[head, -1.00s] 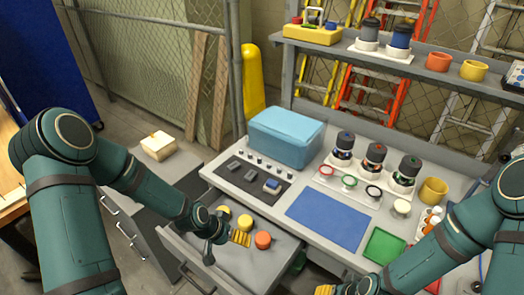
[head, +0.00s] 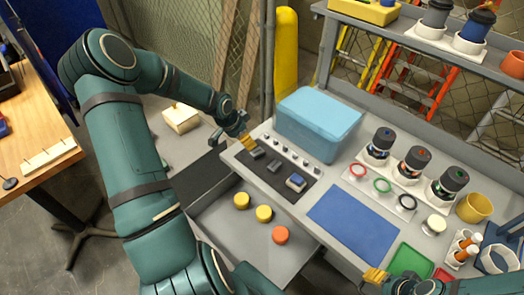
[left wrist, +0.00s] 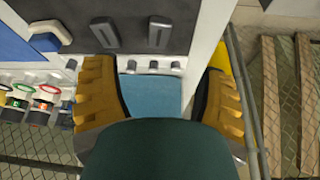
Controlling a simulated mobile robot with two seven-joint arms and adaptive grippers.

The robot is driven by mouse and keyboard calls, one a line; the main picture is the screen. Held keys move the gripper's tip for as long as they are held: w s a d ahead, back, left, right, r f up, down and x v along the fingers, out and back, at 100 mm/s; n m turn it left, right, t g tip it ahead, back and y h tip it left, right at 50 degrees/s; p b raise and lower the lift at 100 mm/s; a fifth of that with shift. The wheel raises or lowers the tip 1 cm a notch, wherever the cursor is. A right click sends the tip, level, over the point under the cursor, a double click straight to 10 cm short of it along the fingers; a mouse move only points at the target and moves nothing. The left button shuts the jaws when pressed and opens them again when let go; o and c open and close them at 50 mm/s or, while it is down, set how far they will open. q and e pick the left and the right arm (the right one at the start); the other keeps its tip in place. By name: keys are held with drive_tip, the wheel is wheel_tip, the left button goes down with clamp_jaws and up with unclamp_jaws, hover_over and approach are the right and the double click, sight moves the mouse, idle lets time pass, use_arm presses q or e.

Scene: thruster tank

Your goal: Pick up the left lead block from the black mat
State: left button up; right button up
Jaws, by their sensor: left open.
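The black mat (head: 282,189) lies on the bench at the front left corner. The left lead block (head: 257,152) is a small dark grey bar on it, with a second grey bar (head: 274,166) to its right. In the left wrist view the left block (left wrist: 158,33) and the second block (left wrist: 104,33) lie on the mat (left wrist: 130,42), ahead of the fingers. My left gripper (head: 245,141) has yellow fingers and hangs near the mat's left end, by the left block. It is open and empty in the left wrist view (left wrist: 160,98). My right gripper (head: 376,276) shows only partly at the bottom.
A blue-and-grey item (head: 296,183) sits at the mat's right. Small pegs (head: 291,149) line its back edge, before a blue box (head: 318,122). Below, an open drawer (head: 228,225) holds two yellow pucks (head: 263,213) and an orange one (head: 281,235).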

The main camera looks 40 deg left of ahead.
use_arm(q)
hover_over(257, 152)
drive_tip(key=s+a, duration=0.1)
drive_tip(key=s, duration=0.2)
wheel_tip(257, 152, down, 6)
drive_tip(key=shift+w+r+b, duration=0.1)
drive_tip(key=shift+r+b, duration=0.05)
drive_tip(key=shift+b, duration=0.15)
drive_tip(key=shift+w+x, duration=0.15)
drive_tip(key=shift+x, duration=1.3)
drive_tip(key=shift+w+x, duration=0.1)
drive_tip(key=shift+x, duration=1.4)
drive_tip(key=shift+r, duration=0.15)
clamp_jaws()
